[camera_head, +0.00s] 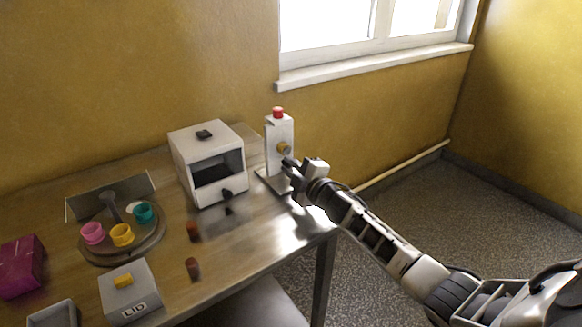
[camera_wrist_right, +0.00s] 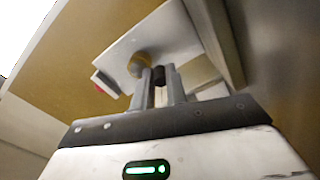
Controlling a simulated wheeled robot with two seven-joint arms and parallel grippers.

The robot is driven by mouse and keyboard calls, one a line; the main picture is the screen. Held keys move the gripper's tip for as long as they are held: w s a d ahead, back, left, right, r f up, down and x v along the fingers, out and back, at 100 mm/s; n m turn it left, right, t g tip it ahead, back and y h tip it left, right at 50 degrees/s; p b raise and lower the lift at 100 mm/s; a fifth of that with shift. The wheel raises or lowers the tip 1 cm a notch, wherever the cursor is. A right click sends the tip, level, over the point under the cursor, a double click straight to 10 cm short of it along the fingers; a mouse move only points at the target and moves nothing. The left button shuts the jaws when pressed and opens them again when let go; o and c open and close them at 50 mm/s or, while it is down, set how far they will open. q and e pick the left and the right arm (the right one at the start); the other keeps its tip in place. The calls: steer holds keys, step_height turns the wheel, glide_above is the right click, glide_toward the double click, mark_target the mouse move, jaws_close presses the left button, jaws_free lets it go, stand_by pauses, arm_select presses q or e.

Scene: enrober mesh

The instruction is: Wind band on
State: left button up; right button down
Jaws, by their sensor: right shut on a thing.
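A white upright stand (camera_head: 279,133) with a red cap (camera_head: 277,112) on top stands on a flat plate at the right end of the table. A round brass-coloured hub (camera_head: 283,147) sits on its face; the hub also shows in the right wrist view (camera_wrist_right: 140,64). My right gripper (camera_head: 287,164) is in front of the stand, just below the hub. In the right wrist view its fingers are shut on a small dark handle (camera_wrist_right: 158,76) beside the hub. No band can be made out. My left gripper is out of view.
A white box with an open front (camera_head: 180,150) stands left of the stand. A round tray (camera_head: 105,256) holds pink, yellow and teal cups.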

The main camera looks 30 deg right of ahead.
steer(key=c, duration=1.4)
jaws_free()
steer(key=s, duration=0.5)
steer(key=s+b, duration=0.1)
steer(key=s, duration=0.4)
steer(key=s+d, duration=0.1)
steer(key=s, duration=0.5)
steer(key=shift+d, duration=0.1)
